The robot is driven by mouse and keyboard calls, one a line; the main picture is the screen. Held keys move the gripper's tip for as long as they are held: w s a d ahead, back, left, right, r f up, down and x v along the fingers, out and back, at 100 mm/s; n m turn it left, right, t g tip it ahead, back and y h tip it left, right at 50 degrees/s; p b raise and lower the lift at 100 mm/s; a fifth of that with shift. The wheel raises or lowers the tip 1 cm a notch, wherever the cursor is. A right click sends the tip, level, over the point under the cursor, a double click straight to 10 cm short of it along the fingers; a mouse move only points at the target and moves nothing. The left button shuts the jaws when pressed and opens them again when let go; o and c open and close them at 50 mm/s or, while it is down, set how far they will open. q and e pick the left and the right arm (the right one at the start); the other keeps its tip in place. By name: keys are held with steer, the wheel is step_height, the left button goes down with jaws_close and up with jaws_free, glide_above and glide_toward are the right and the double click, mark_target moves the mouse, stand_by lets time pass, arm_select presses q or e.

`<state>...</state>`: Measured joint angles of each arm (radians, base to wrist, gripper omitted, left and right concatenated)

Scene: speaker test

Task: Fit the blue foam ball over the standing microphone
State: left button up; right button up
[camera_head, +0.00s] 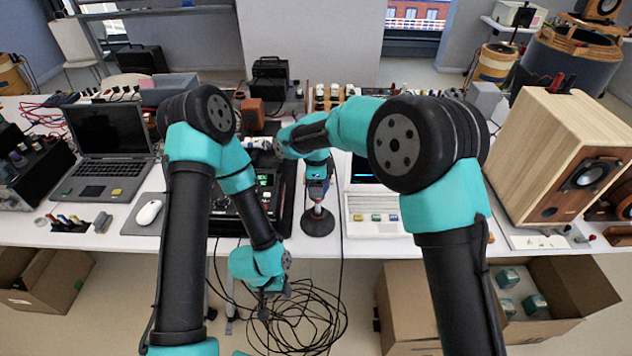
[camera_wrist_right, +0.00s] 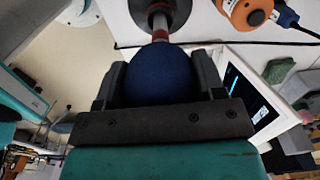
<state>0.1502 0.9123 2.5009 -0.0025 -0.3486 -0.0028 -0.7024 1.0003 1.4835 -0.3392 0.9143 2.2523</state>
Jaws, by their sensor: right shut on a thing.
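The blue foam ball (camera_wrist_right: 160,76) is held between the two dark fingers of my right gripper (camera_wrist_right: 160,82) in the right wrist view. In the head view my right gripper (camera_head: 317,188) points down over the standing microphone. The microphone's round dark base (camera_head: 318,224) stands on the table near the front edge, with its short stem rising below the gripper. In the wrist view the stem (camera_wrist_right: 160,28) lines up with the ball. The microphone's head is hidden, so I cannot tell whether the ball is around it. My left gripper (camera_head: 274,298) hangs below the table's front edge; its jaws are unclear.
A dark device with a green display (camera_head: 265,181) stands left of the microphone. A pale instrument (camera_head: 375,212) stands close on its right. A laptop (camera_head: 103,150) and mouse (camera_head: 149,212) are farther left, a wooden speaker (camera_head: 560,155) at right. Cables (camera_head: 300,318) lie on the floor.

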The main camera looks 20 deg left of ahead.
steer(key=shift+f, duration=0.15)
steer(key=o, duration=1)
steer(key=shift+c, duration=0.2)
step_height(320, 180, up, 18)
steer(key=shift+f, duration=0.25)
